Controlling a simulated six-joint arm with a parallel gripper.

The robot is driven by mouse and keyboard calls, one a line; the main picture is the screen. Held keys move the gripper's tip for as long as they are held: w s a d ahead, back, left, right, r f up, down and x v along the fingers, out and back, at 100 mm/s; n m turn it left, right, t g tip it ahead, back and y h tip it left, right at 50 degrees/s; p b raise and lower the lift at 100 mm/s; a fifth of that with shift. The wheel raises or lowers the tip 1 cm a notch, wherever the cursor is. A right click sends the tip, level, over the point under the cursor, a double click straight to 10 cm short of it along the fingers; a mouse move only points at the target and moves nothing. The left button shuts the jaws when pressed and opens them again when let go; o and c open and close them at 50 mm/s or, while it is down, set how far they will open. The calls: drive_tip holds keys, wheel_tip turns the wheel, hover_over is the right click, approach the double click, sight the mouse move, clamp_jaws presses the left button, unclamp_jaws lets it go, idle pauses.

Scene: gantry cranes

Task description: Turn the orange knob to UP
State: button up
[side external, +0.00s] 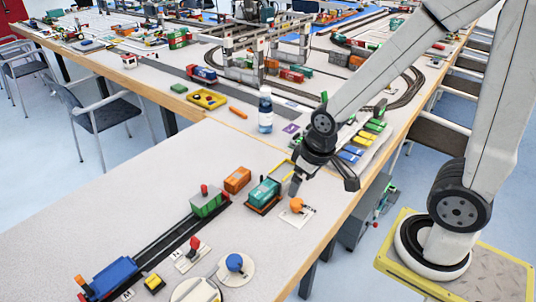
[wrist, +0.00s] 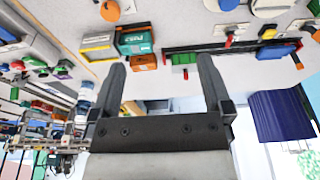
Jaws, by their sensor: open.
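The orange knob (side external: 296,205) stands on a small pale plate (side external: 292,219) near the table's right edge. In the wrist view, which looks upside down, the orange knob (wrist: 109,11) is at the top left, beyond the fingers. My gripper (side external: 322,184) is above the table, just behind and to the right of the knob in the side view, apart from it. My gripper (wrist: 161,60) is open with nothing between its fingers. I cannot read any UP mark or tell which way the knob is set.
A teal container (side external: 264,194) stands left of the knob, with an orange block (side external: 237,180) behind it. A red lever (side external: 194,243) and a blue knob (side external: 234,262) are nearer the front. A bottle (side external: 265,110) stands farther back. The table front right is clear.

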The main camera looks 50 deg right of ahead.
drive_tip(key=n+g, duration=0.3)
hover_over(298, 202)
wheel_tip(298, 202, down, 14)
drive_tip(key=shift+d+f, duration=0.1)
drive_tip(key=shift+f, duration=0.1)
drive_tip(key=shift+f, duration=0.15)
drive_tip(key=shift+f, duration=3.75)
